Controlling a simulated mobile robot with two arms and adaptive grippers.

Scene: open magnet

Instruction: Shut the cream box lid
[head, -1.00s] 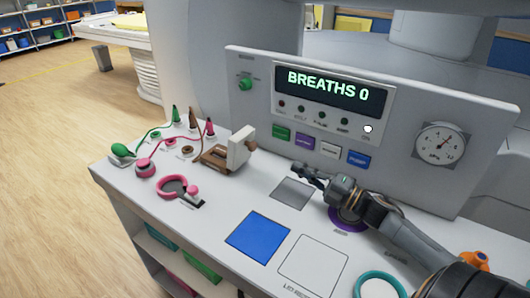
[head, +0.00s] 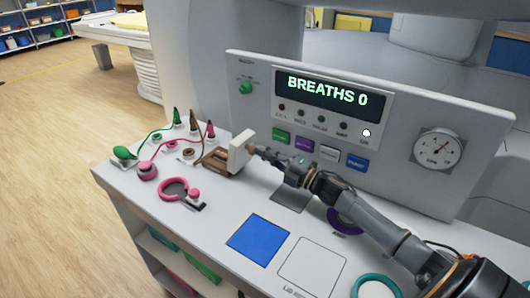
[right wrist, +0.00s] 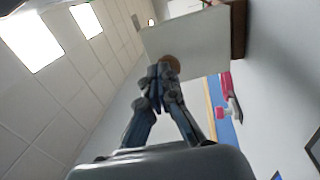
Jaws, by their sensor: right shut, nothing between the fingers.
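The cream lid (head: 240,151) stands raised, roughly upright, on a small brown box (head: 214,160) at the back of the counter. My right gripper (head: 252,147) is shut and empty, with its fingertips at the right-hand face of the lid. In the right wrist view the shut fingertips (right wrist: 165,70) lie against or just in front of the pale lid (right wrist: 195,42), beside a brown round knob (right wrist: 171,61). I cannot tell whether they touch it. The inside of the box is mostly hidden. My left gripper is not in view.
Left of the box are coloured cones (head: 210,130) with cords and a pink ring (head: 173,189). A blue square (head: 257,240) and a white outlined square (head: 312,265) lie flat in front. A console panel (head: 440,110) rises behind.

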